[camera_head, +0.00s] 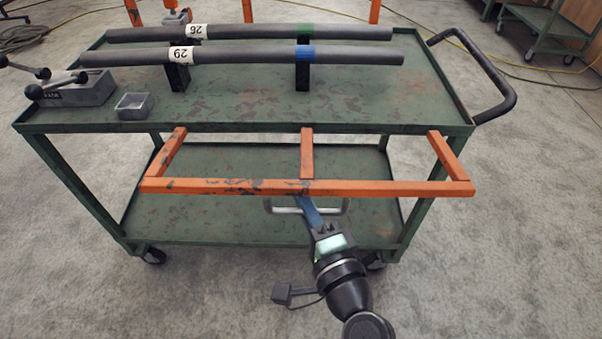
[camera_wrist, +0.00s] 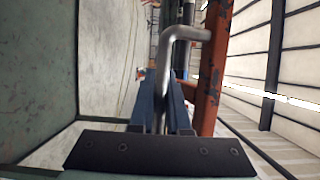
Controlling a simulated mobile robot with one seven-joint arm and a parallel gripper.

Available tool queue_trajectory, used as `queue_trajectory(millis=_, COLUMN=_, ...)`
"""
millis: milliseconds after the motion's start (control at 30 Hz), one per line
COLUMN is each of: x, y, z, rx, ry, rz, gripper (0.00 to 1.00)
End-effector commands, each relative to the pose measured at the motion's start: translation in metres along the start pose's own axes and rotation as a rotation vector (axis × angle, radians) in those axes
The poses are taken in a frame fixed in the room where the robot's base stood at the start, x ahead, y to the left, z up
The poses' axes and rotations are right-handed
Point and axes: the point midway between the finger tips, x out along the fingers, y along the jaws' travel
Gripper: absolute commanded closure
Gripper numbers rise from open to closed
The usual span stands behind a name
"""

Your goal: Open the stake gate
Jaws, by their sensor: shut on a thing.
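The stake gate (camera_head: 240,187) is an orange frame of one long bar and three short posts. It joins the near edge of the green cart and reaches out toward me from it; its exact angle is hard to tell. A bent silver handle (camera_head: 290,210) shows just below the long bar. My gripper (camera_head: 308,208) has blue fingers and is shut on this handle. In the wrist view, the silver handle (camera_wrist: 166,60) runs down between the fingers of my gripper (camera_wrist: 164,88), with a scuffed orange member (camera_wrist: 214,65) of the gate close on its right.
The green cart (camera_head: 390,115) carries two grey pipes (camera_head: 250,32) (camera_head: 240,55) on black supports, a small metal box (camera_head: 133,106) and a lever block (camera_head: 75,90). A black push handle (camera_head: 495,80) sticks out right. Grey floor is clear around my arm.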

Motion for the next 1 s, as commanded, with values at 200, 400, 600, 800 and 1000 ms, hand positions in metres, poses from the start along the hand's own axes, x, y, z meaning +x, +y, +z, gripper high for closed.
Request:
queue_trajectory(millis=200, x=-0.001, y=-0.026, z=0.0, rx=0.037, ry=0.0, rz=0.087, gripper=1.0)
queue_trajectory(millis=400, x=-0.001, y=-0.032, z=0.0, rx=0.065, ry=0.0, rz=0.156, gripper=1.0)
queue_trajectory(millis=600, x=0.0, y=-0.036, z=0.0, rx=0.064, ry=0.0, rz=0.151, gripper=1.0)
queue_trajectory(millis=800, x=0.001, y=-0.041, z=0.0, rx=0.062, ry=0.0, rz=0.148, gripper=1.0)
queue_trajectory(millis=1000, x=0.002, y=-0.043, z=0.0, rx=0.062, ry=0.0, rz=0.147, gripper=1.0)
